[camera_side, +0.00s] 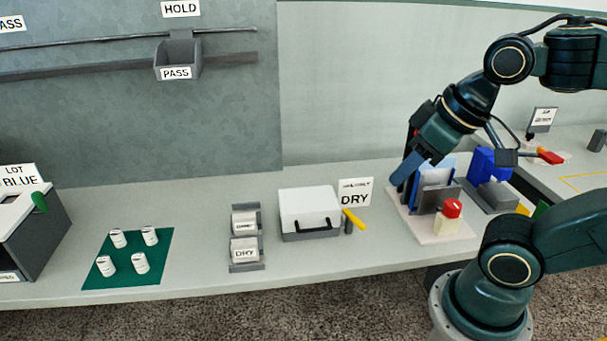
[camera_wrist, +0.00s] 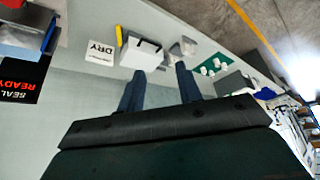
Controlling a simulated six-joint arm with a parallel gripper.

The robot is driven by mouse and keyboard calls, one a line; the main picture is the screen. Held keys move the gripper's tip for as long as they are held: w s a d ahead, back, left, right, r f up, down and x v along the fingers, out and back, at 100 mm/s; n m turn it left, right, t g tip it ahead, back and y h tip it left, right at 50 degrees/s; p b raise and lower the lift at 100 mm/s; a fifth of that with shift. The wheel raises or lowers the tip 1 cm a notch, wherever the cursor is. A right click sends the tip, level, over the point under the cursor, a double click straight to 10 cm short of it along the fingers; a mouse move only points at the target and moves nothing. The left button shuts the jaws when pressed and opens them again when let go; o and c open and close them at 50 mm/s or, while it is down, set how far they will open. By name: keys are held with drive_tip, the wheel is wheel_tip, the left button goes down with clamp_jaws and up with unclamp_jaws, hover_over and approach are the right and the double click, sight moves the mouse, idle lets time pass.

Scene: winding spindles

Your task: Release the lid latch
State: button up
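A white-lidded box (camera_side: 309,210) with a black front handle stands on the bench, its lid down. A yellow lever (camera_side: 354,219) on a dark post stands just right of it, slanted. In the wrist view, the box (camera_wrist: 142,54) lies beyond my fingertips, with the yellow lever (camera_wrist: 118,36) on its left. My gripper (camera_side: 406,174) is in the air right of the box, near the blue panels, clear of the lever. The wrist view shows my gripper (camera_wrist: 160,72) with its two fingers apart and nothing between them.
A DRY sign (camera_side: 355,192) stands behind the lever. A station with a red button (camera_side: 452,208) is on the right. Two labelled blocks (camera_side: 244,250) in a grey holder and a green mat (camera_side: 128,282) with several white spindles are on the left. A grey box with a green handle (camera_side: 40,202) is far left.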

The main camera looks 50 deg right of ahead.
drive_tip(key=w, duration=0.1)
drive_tip(key=m+g, duration=0.5)
drive_tip(key=g, duration=0.1)
hover_over(360, 224)
wheel_tip(360, 224, down, 12)
drive_tip(key=shift+d+f, duration=0.1)
drive_tip(key=shift+d, duration=0.05)
drive_tip(key=shift+f, duration=0.15)
drive_tip(key=shift+f, duration=6.75)
drive_tip(key=shift+c, duration=0.3)
